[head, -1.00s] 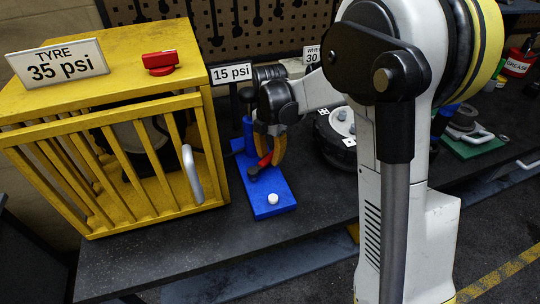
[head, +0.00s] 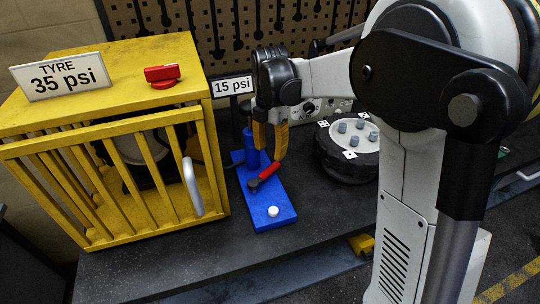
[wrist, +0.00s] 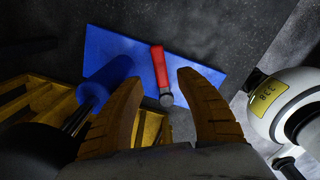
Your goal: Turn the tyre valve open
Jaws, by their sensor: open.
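A red lever (head: 269,171) with a grey end lies across a blue base (head: 279,196) on the bench. A blue post (head: 251,150) and a white knob (head: 273,211) stand on this base. My gripper (head: 268,152) is open, with its yellow fingers just above the lever. In the wrist view the lever (wrist: 159,66) shows between the open fingertips, and I see no grip on it. I cannot tell which red part is the tyre valve.
The barred cage with its grey handle (head: 192,186) stands left of the blue base. A "15 psi" sign (head: 232,86) stands behind the base. A dark wheel (head: 346,158) with a grey top lies to the right. The bench front is clear.

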